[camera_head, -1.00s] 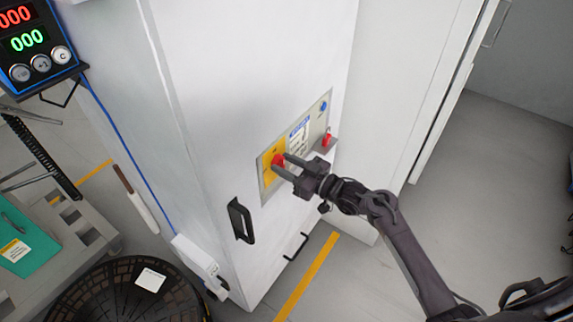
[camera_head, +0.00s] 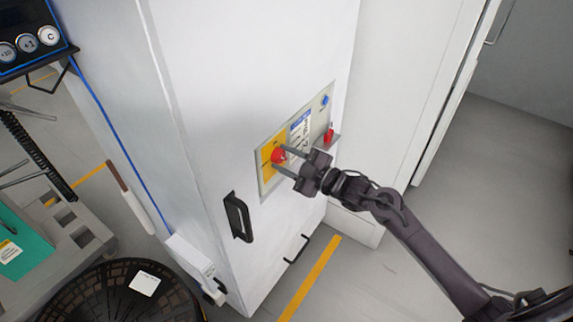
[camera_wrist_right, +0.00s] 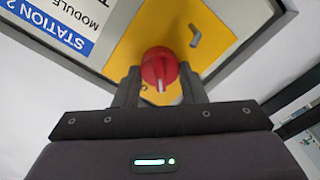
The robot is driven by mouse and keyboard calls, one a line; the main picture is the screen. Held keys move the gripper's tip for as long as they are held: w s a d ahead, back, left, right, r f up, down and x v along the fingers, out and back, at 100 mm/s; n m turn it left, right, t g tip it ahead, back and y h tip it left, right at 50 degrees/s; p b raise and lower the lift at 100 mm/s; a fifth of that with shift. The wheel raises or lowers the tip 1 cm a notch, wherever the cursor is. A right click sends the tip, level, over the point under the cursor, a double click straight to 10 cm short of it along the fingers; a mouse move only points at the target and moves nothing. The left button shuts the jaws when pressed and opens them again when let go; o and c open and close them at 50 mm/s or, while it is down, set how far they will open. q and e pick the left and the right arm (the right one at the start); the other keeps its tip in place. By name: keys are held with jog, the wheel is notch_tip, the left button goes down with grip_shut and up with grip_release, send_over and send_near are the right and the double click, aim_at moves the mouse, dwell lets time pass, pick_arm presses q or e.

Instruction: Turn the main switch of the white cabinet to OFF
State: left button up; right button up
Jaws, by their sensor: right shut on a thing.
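The white cabinet (camera_head: 225,75) stands upright in the middle of the head view. Its grey panel (camera_head: 322,113) carries a yellow plate (camera_head: 266,150) with the red main switch (camera_head: 279,155). My right gripper (camera_head: 278,159) reaches the switch from the lower right, its fingers on either side of the red knob. In the right wrist view the knob (camera_wrist_right: 159,66) sits between the two fingers (camera_wrist_right: 160,88), which are shut on it. A pale mark on the knob points toward the gripper. The position lettering is not readable. My left gripper is not in view.
A red padlock-like item (camera_head: 329,134) hangs at the panel's right, by a small bracket. A black door handle (camera_head: 238,217) is below left of the panel. A black round basket-like reel (camera_head: 100,292) and a grey pallet (camera_head: 85,235) stand at lower left. Floor at right is clear.

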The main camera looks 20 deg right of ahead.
jog(key=n+b, duration=0.2)
jog(key=n, duration=0.1)
jog(key=n+b, duration=0.5)
jog(key=n, duration=0.1)
jog(key=shift+f, duration=0.25)
pick_arm(q)
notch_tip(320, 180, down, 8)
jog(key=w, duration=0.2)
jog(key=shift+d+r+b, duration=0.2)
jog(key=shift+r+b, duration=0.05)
jog(key=shift+b, duration=0.1)
pick_arm(e)
jog(key=shift+s+n, duration=0.1)
jog(key=shift+n, duration=0.3)
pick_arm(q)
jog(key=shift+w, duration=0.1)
pick_arm(e)
jog(key=o, duration=1)
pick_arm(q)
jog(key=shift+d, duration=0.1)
pick_arm(e)
jog(key=shift+a, duration=0.1)
